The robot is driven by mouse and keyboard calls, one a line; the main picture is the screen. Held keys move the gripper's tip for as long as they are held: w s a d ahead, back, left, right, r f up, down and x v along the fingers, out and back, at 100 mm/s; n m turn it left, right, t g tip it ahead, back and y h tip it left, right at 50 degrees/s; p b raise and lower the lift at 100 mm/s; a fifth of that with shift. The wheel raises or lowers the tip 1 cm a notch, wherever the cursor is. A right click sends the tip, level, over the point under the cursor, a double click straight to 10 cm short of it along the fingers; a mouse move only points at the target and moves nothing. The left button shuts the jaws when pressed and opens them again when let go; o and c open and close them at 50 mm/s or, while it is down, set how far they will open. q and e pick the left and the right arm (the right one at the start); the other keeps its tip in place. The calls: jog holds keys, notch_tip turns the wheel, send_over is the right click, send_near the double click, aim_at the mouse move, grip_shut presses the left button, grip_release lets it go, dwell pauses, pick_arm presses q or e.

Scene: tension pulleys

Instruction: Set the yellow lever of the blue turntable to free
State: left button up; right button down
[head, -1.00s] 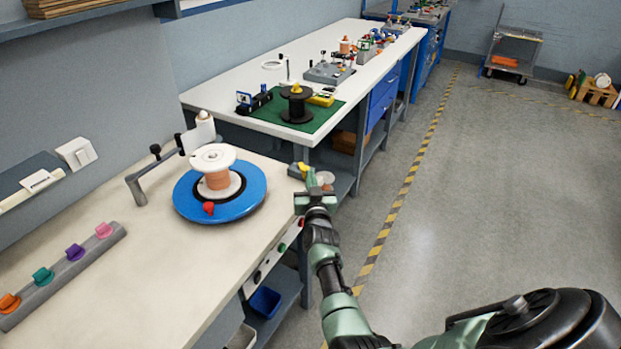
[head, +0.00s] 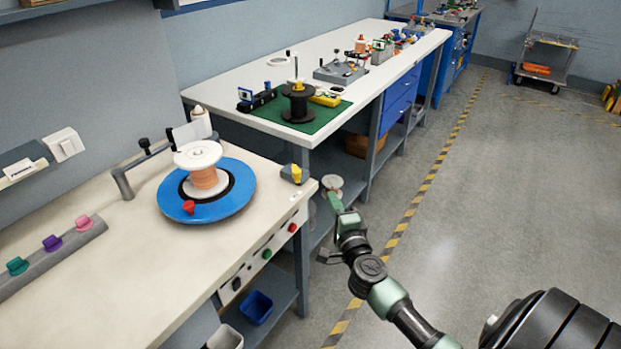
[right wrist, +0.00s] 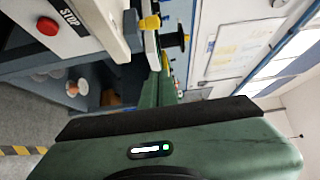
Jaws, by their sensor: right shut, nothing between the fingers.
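The blue turntable (head: 243,196) lies on the near bench and carries a white spool with orange winding (head: 203,176). A small red knob (head: 189,207) sits at its front edge. A yellow lever (head: 296,172) on a small grey block (head: 288,178) stands at the bench's right corner. The lever also shows in the right wrist view (right wrist: 150,22); I cannot read any marking by it. My right gripper (head: 333,197) is shut and empty, just right of the bench corner, apart from the lever. My left gripper is out of view.
The bench front has a red button (head: 292,228), a STOP label (right wrist: 68,15) and a green button (head: 267,254). A second bench (head: 350,50) with a green mat (head: 270,113) stands behind.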

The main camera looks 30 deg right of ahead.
aim_at(296, 172)
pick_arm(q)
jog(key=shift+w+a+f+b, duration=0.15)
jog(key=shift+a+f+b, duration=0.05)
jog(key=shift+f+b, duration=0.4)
pick_arm(e)
jog(key=w, duration=1.1)
jog(key=shift+w, duration=0.25)
jog(key=shift+a, duration=0.1)
